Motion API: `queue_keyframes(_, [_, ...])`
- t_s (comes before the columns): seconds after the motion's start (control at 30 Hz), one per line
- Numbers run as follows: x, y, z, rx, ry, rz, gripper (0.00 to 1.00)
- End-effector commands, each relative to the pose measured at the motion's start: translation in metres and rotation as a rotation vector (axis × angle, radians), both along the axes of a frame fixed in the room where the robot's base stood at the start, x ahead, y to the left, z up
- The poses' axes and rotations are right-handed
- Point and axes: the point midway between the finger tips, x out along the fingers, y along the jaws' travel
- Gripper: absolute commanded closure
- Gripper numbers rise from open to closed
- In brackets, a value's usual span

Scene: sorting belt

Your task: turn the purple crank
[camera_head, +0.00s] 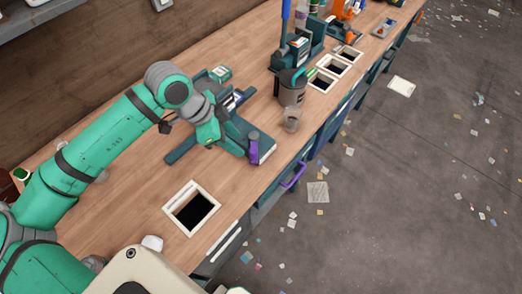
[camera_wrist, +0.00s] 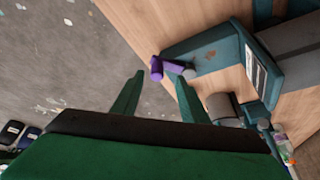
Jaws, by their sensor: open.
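The purple crank (camera_head: 254,149) sticks out from the front end of a teal machine (camera_head: 228,133) on the wooden workbench. In the wrist view the crank (camera_wrist: 170,67) is a purple arm with a rounded knob at its left end, beyond my fingertips. My gripper (camera_head: 208,134) is above the machine, left of the crank in the head view. Its two green fingers (camera_wrist: 159,80) are spread apart with nothing between them. The crank looks apart from the fingers, though the exact gap is hard to tell.
A white-framed square opening (camera_head: 191,208) lies in the bench nearer my body. A grey pitcher (camera_head: 290,92) and a clear cup (camera_head: 292,122) stand beyond the crank. A purple drawer handle (camera_head: 294,176) is on the bench front. The littered floor (camera_head: 400,190) is open to the right.

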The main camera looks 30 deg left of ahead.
Motion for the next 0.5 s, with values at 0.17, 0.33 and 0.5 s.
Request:
queue_keyframes(0.17, [0.002,0.0,0.024,0.005,0.035,-0.037,0.6])
queue_keyframes(0.33, [0.004,-0.003,0.014,0.003,0.04,-0.04,0.6])
queue_keyframes(0.5, [0.011,-0.01,-0.012,0.003,0.041,-0.038,0.6])
